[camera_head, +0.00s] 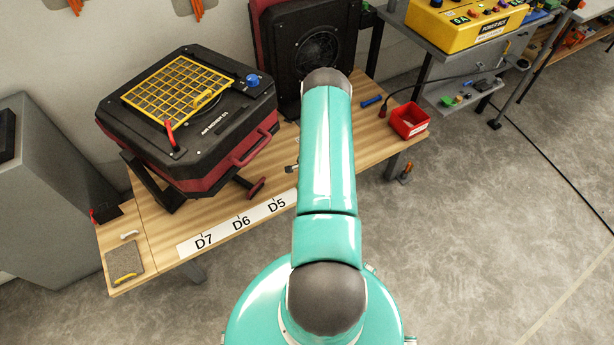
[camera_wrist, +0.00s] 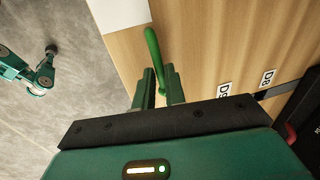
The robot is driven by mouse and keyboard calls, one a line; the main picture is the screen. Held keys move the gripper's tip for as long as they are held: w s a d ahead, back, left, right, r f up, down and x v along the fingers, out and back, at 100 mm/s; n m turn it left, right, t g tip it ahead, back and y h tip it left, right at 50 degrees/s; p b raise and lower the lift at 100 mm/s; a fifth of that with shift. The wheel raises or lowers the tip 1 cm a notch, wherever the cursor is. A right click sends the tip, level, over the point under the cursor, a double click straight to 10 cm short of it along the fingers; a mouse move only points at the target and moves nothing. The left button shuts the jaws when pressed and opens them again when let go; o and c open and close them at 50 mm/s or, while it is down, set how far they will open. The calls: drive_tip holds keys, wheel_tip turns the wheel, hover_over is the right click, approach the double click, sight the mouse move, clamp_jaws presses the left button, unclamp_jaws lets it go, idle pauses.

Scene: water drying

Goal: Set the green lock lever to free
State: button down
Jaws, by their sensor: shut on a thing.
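The green lock lever (camera_wrist: 153,45) shows in the wrist view as a slim green bar above the wooden bench. Its lower end runs down between the two dark green fingers of my gripper (camera_wrist: 160,84). The fingers are shut on it near that end, and its rounded upper end sticks out beyond them. The lever's pivot and any position marks cannot be made out. In the head view my arm hides the lever and my gripper.
The wooden bench (camera_head: 155,225) carries a black and red machine (camera_head: 190,110) with a yellow grid. A label strip (camera_head: 238,224) lies along its front edge. A red bin (camera_head: 409,120) stands at the right.

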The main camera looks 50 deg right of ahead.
drive_tip(key=shift+m, duration=0.3)
drive_tip(key=c, duration=1.5)
unclamp_jaws()
drive_tip(key=shift+a, duration=0.1)
drive_tip(key=shift+o, duration=0.2)
drive_tip(key=shift+s, duration=0.1)
wheel_tip(320, 180, up, 14)
drive_tip(key=s+a, duration=0.1)
drive_tip(key=s, duration=0.1)
drive_tip(key=shift+s+f, duration=0.2)
drive_tip(key=shift+s, duration=0.1)
